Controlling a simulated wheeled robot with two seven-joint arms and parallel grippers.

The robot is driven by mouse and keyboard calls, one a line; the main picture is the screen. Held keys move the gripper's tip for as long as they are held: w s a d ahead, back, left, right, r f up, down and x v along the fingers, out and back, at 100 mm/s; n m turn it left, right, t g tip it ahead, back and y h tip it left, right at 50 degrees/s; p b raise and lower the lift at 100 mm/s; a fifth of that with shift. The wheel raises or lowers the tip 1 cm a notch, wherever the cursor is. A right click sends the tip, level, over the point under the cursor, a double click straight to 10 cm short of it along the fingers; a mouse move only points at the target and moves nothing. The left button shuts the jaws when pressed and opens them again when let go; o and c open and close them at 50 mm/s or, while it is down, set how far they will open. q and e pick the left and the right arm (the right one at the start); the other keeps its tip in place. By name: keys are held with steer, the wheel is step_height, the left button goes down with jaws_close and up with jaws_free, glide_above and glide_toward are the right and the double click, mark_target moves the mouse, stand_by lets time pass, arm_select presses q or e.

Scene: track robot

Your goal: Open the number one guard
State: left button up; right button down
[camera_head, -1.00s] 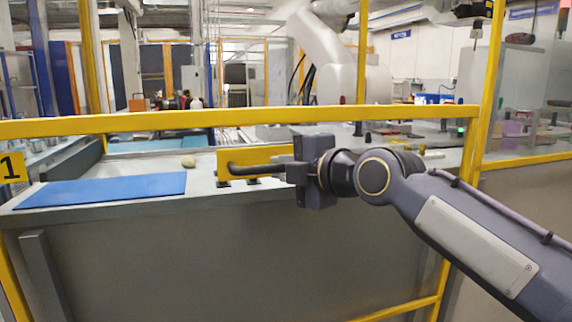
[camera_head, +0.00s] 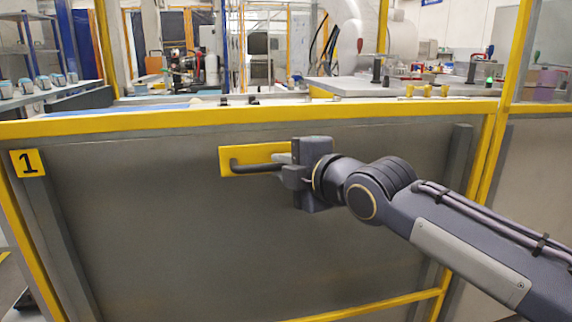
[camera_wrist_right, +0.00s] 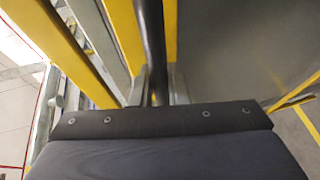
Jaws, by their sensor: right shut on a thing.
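The number one guard is a yellow-framed panel with its top rail (camera_head: 250,122) running across the head view. A yellow plate marked 1 (camera_head: 28,163) is at its left end. A black bar handle (camera_head: 250,168) sits on a yellow backing plate (camera_head: 240,156) below the rail. My right gripper (camera_head: 284,168) is shut on the handle's right part. In the right wrist view the dark handle bar (camera_wrist_right: 152,45) runs between the fingers (camera_wrist_right: 155,88). The fingertips are partly hidden. My left gripper is not in view.
A yellow post (camera_head: 505,100) stands at the guard's right, with a neighbouring panel's yellow rail (camera_head: 545,108) beyond, about level with the guard's top rail. Behind the guard are a worktop with a blue mat (camera_head: 90,112) and a pale robot arm (camera_head: 370,45).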

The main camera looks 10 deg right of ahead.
steer(key=shift+f, duration=0.1)
steer(key=c, duration=1.4)
jaws_free()
steer(key=p+v, duration=0.1)
steer(key=v, duration=0.6)
steer(key=shift+s+p, duration=0.3)
steer(key=shift+p, duration=0.1)
steer(key=shift+d, duration=0.15)
